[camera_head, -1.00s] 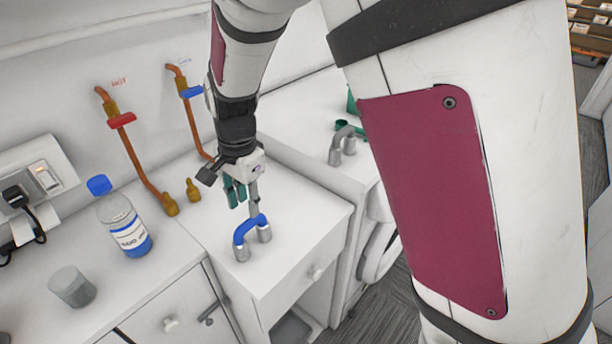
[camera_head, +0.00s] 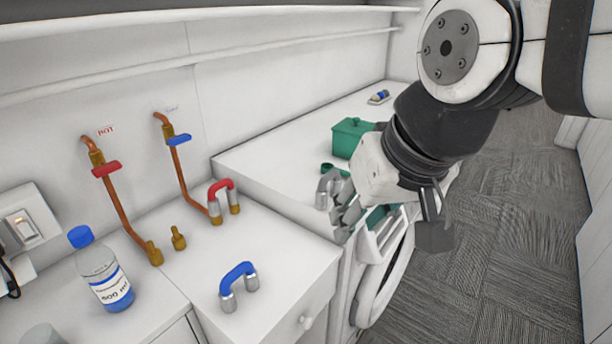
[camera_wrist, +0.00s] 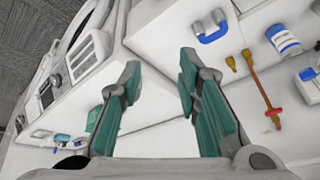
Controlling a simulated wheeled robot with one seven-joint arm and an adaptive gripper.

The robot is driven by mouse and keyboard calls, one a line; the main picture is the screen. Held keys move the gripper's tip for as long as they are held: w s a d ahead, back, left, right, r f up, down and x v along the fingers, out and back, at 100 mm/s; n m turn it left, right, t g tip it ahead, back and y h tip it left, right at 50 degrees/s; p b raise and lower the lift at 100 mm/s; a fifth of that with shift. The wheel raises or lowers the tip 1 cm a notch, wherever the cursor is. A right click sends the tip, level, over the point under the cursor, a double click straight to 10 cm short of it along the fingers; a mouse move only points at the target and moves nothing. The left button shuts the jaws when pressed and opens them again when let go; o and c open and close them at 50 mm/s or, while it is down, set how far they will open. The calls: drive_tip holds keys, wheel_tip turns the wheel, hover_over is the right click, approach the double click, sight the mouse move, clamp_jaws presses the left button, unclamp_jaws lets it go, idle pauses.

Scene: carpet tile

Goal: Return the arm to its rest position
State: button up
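My gripper (camera_head: 362,217) is at the right in the head view, beside the white washing machine's front edge. Its teal finger pads are spread apart with nothing between them in the wrist view (camera_wrist: 159,72). My arm reaches in from the upper right, still extended forward. A blue-handled U-shaped connector (camera_head: 238,286) stands on the white cabinet top, left of and apart from my gripper; it also shows in the wrist view (camera_wrist: 211,37).
A red U-shaped connector (camera_head: 222,187) stands at the copper pipes (camera_head: 122,205). A bottle (camera_head: 104,280) is at left. The floor (camera_head: 500,240) at right is clear.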

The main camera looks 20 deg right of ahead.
drive_tip(key=shift+s+d+r+n+h, duration=0.15)
drive_tip(key=shift+s+d+n, duration=0.15)
drive_tip(key=shift+s, duration=0.35)
drive_tip(key=shift+s+d+f+n+h, duration=0.1)
drive_tip(key=shift+s+d+n+h, duration=0.2)
drive_tip(key=shift+s, duration=0.35)
